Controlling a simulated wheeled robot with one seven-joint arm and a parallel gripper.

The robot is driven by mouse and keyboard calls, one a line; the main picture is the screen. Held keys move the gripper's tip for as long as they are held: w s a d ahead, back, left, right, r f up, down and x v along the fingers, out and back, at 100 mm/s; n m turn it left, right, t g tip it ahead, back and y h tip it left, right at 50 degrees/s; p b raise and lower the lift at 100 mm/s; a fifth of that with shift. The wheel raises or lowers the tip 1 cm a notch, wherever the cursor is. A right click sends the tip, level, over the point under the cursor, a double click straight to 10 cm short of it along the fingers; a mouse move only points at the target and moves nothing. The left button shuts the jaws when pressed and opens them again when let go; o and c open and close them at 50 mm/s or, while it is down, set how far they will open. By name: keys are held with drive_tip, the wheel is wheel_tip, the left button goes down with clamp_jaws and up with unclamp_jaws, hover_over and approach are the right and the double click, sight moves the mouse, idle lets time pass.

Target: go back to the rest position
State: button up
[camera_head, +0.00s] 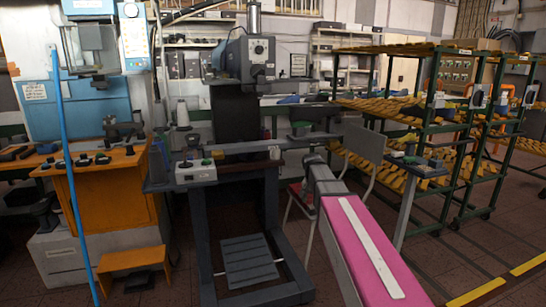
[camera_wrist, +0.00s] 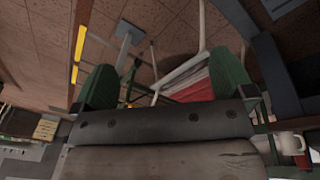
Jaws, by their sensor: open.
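My gripper (camera_wrist: 165,76) shows in the wrist view with its two green fingers spread wide apart. Nothing is held between them. Past the gap I see the tiled floor, pale metal chair legs and a red surface. In the head view my arm reaches forward from the lower right, toward the chair. The gripper's fingers cannot be made out there.
A grey chair (camera_head: 364,142) stands close to my arm. A dark machine bench (camera_head: 235,163) is ahead, an orange bench (camera_head: 100,192) at the left. Green racks of shoe lasts (camera_head: 430,130) stand at the right. Floor is free at the lower right.

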drive_tip(key=s+f+n+y, duration=0.1)
drive_tip(key=s+f+n, duration=0.4)
drive_tip(key=s+f, duration=1.3)
drive_tip(key=s, duration=0.3)
drive_tip(key=shift+d+g+y, duration=0.3)
drive_tip(key=shift+d+y, duration=0.05)
drive_tip(key=shift+y, duration=0.05)
